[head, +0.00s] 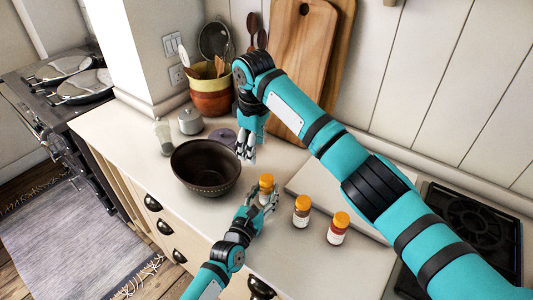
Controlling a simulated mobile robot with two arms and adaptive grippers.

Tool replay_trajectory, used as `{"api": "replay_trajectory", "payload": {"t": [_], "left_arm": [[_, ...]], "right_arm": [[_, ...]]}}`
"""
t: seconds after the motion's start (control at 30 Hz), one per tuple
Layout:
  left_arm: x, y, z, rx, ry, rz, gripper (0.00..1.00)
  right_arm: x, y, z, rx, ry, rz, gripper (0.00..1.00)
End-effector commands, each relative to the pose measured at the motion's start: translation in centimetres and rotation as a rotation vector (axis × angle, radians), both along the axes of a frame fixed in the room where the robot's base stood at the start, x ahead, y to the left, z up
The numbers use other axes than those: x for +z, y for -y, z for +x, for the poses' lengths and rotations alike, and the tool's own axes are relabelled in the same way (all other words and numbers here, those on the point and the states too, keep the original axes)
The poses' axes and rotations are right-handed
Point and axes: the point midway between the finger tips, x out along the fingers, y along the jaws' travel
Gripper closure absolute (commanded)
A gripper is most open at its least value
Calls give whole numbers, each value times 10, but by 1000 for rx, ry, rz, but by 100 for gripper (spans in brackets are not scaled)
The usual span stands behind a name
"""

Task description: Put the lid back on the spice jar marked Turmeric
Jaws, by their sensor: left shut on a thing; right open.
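Three small spice jars stand along the counter, each with an orange top and a pale label too small to read. My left gripper (266,199) is shut on the leftmost jar (266,182), just right of the dark bowl; its fingers hide the jar's lower part. The middle jar (302,211) and the right jar (338,229) stand upright, apart from my grippers. I cannot tell which jar is Turmeric, and no separate loose lid is clear to see. My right gripper (245,149) is open above the counter, behind the held jar, with nothing visible in it.
A dark brown bowl (205,170) stands left of both grippers. Behind it are a sugar pot (190,122), a glass shaker (163,137) and a purplish dish (222,136). A utensil crock (211,97) and cutting boards (300,45) stand at the wall. A hob (470,225) is at right.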

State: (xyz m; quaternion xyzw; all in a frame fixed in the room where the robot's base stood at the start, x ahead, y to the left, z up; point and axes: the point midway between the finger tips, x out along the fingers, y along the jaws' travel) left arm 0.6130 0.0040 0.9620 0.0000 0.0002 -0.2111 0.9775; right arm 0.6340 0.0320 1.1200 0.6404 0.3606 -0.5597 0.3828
Motion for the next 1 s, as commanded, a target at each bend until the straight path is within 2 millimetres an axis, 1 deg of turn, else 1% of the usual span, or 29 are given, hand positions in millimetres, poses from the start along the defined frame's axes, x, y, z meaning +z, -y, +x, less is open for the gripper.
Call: {"api": "replay_trajectory", "payload": {"t": [0.03, 0.1, 0.3, 0.4, 0.5, 0.6, 0.7, 1.0], "left_arm": [[0, 0, 0, 0, 1, 0, 100], [0, 0, 0, 0, 1, 0, 100], [0, 0, 0, 0, 1, 0, 100], [0, 0, 0, 0, 1, 0, 100], [0, 0, 0, 0, 1, 0, 100], [0, 0, 0, 0, 1, 0, 100], [0, 0, 0, 0, 1, 0, 100], [0, 0, 0, 0, 1, 0, 100]], "right_arm": [[0, 3, 0, 129, 2, -22, 45], [-1, 6, -1, 329, -2, -46, 45], [-8, 16, -7, 866, -32, -98, 45], [-11, 22, -10, 1080, -48, -108, 45], [-14, 27, -12, 1238, -59, -110, 45], [-16, 30, -14, 1341, -68, -110, 45], [-17, 31, -14, 1392, -71, -108, 45], [-17, 32, -15, 1404, -72, -107, 45]]}}
